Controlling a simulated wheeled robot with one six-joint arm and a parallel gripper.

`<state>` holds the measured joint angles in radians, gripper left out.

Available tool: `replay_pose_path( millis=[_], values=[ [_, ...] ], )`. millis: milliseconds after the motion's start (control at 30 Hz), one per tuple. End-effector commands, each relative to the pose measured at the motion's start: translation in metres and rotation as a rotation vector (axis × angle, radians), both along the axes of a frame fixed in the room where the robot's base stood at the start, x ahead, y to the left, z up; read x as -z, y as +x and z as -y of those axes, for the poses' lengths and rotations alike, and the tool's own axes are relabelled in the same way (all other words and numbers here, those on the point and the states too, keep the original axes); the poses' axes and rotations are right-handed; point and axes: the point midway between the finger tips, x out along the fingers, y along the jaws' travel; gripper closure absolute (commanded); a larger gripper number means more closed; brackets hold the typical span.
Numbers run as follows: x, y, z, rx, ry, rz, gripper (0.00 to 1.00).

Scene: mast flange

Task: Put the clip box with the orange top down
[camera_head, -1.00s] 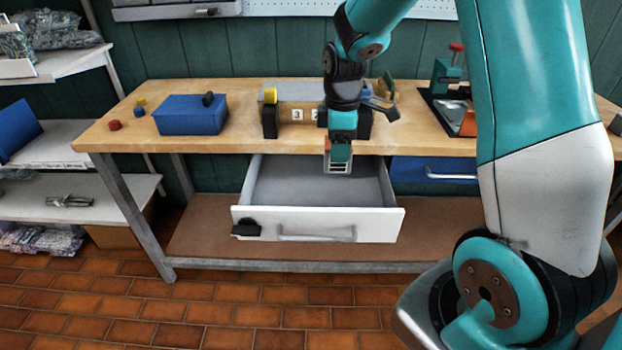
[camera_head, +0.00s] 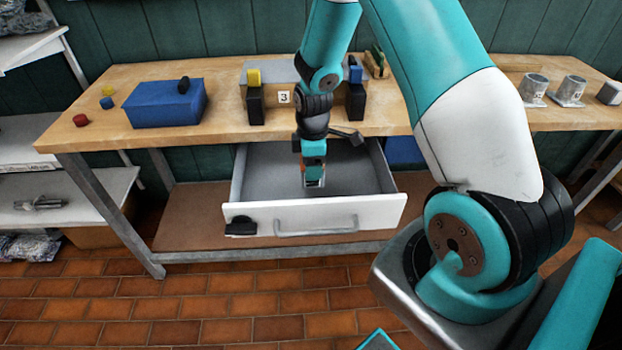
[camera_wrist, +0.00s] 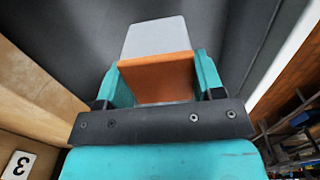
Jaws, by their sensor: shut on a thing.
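My gripper (camera_head: 314,178) is lowered into the open drawer (camera_head: 270,178) under the workbench, towards the drawer's middle. In the wrist view my gripper (camera_wrist: 160,88) is shut on the clip box with the orange top (camera_wrist: 157,75), its teal fingers on either side of the orange face. A light grey part of the box extends beyond the orange. In the head view the box is mostly hidden by the gripper. The dark grey drawer floor lies behind the box; I cannot tell whether the box touches it.
The drawer's white front (camera_head: 320,216) and handle face me, with a black clip (camera_head: 240,227) on its left. On the bench (camera_head: 100,84) stand a blue box (camera_head: 165,103), small coloured pieces and a numbered fixture with yellow and blue tops. The drawer around the gripper looks empty.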

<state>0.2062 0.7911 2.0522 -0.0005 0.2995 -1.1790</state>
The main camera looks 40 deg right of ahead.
Motion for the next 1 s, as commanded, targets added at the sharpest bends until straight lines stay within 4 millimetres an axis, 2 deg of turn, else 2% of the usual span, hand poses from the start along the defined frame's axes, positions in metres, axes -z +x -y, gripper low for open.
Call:
replay_pose_path(
  millis=[33, 233, 433, 867, 900, 967, 1000],
  values=[
    [0.008, 0.0, 0.0, -0.001, 0.0, -0.002, 0.66],
    [0.026, 0.0, -0.001, -0.002, 0.001, -0.001, 0.66],
    [0.054, 0.0, -0.002, -0.003, 0.0, -0.002, 0.66],
    [0.063, 0.001, -0.002, -0.004, 0.0, 0.001, 0.66],
    [0.061, 0.001, -0.002, -0.004, 0.0, 0.001, 0.29],
    [0.061, 0.001, -0.002, -0.004, -0.001, 0.001, 0.16],
    [0.061, 0.001, -0.002, -0.004, -0.001, 0.001, 0.13]
  ],
)
